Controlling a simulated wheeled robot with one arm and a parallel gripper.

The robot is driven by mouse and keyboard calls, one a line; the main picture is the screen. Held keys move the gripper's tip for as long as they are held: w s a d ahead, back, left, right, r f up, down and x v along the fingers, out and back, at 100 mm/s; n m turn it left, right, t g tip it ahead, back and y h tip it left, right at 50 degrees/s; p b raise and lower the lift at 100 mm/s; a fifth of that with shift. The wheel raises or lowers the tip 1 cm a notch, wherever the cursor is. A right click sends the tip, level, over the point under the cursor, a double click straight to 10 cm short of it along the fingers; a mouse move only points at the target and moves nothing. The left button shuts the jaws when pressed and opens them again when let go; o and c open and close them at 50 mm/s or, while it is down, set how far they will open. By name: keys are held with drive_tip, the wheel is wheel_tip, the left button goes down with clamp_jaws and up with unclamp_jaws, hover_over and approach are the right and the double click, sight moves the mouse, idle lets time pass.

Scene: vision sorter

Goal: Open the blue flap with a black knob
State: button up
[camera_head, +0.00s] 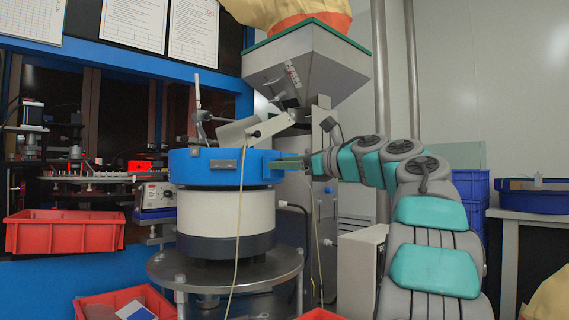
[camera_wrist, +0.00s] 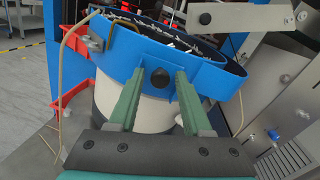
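The flap looks closed against the bowl. In the head view my gripper (camera_head: 283,163) reaches from the right to the right side of the blue bowl (camera_head: 205,168); the knob cannot be made out there.
A grey hopper (camera_head: 305,65) hangs above the bowl, with a chute beneath it. Red bins (camera_head: 65,232) stand at the left. A thin yellow cable (camera_head: 238,215) hangs before the bowl. A grey cabinet stands behind my gripper.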

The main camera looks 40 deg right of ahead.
clamp_jaws()
drive_tip(key=shift+f+b, duration=0.25)
drive_tip(key=shift+b, duration=0.3)
